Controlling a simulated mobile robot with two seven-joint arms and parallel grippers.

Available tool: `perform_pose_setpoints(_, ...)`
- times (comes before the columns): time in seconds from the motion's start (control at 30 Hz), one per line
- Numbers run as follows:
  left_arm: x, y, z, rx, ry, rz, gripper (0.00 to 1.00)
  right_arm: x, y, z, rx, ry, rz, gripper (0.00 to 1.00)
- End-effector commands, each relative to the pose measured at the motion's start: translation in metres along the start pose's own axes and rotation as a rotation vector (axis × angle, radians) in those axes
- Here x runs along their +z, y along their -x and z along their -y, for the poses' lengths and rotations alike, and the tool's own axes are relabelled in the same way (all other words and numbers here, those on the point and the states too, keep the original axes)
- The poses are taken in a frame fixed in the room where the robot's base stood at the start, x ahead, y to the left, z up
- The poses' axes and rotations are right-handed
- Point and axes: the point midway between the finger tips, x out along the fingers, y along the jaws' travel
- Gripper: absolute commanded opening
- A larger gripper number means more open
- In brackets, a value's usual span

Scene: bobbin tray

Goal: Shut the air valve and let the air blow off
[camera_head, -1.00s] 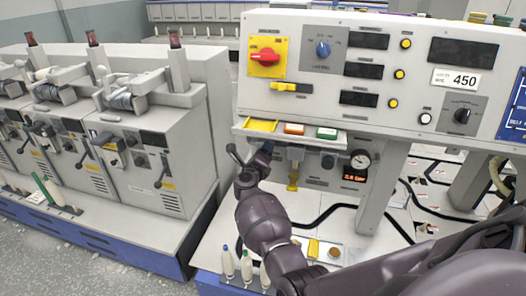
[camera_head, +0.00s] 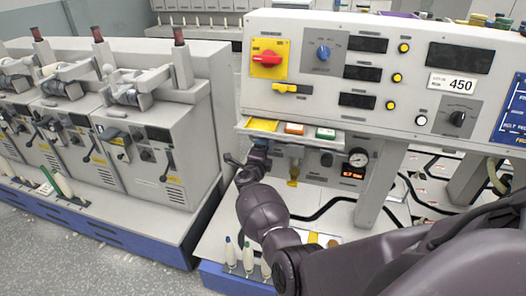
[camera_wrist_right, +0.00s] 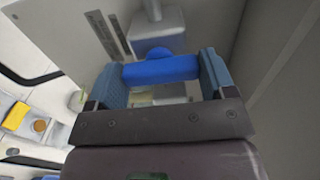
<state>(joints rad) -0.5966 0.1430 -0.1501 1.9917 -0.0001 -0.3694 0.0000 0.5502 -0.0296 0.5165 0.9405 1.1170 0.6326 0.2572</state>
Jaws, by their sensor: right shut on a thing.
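My right gripper (camera_wrist_right: 162,82) is shut on the blue valve handle (camera_wrist_right: 160,70) in the right wrist view. Its blue-padded fingers sit at either end of the handle, which lies crosswise below a grey block. In the head view my right gripper (camera_head: 257,151) is at the left end of the small panel under the shelf, and hides most of the valve. A round white pressure gauge (camera_head: 358,157) and an orange lit readout (camera_head: 353,173) are to its right; the digits are too small to read surely. My left gripper is in neither view.
The shelf (camera_head: 290,132) with yellow, orange and green items is just above the gripper. A yellow-tipped fitting (camera_head: 293,176) hangs close to its right. Upright bobbins (camera_head: 248,256) stand below, left of my arm. A row of grey machines (camera_head: 150,150) is at left.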

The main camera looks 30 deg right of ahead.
Motion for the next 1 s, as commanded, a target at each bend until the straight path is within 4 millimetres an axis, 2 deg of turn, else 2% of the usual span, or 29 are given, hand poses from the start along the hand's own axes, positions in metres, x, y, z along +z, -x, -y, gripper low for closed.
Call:
perform_pose_setpoints(0.4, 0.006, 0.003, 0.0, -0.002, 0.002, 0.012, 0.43, 0.0, 0.0, -0.001, 0.001, 0.007, 0.0, 0.53)
perform_pose_setpoints(0.43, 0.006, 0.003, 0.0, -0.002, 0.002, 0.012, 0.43, 0.0, 0.0, -0.001, 0.001, 0.007, 0.0, 0.8)
perform_pose_setpoints(0.57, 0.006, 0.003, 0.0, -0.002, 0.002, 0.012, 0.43, 0.0, 0.0, -0.001, 0.001, 0.007, 0.0, 1.0)
perform_pose_setpoints(0.83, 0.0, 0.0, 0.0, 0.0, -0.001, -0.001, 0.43, 0.0, 0.0, -0.001, 0.0, -0.002, 0.0, 1.0)
perform_pose_setpoints(1.0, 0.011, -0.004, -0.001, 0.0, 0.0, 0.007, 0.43, 0.0, 0.0, -0.003, -0.001, -0.101, 0.0, 1.0)
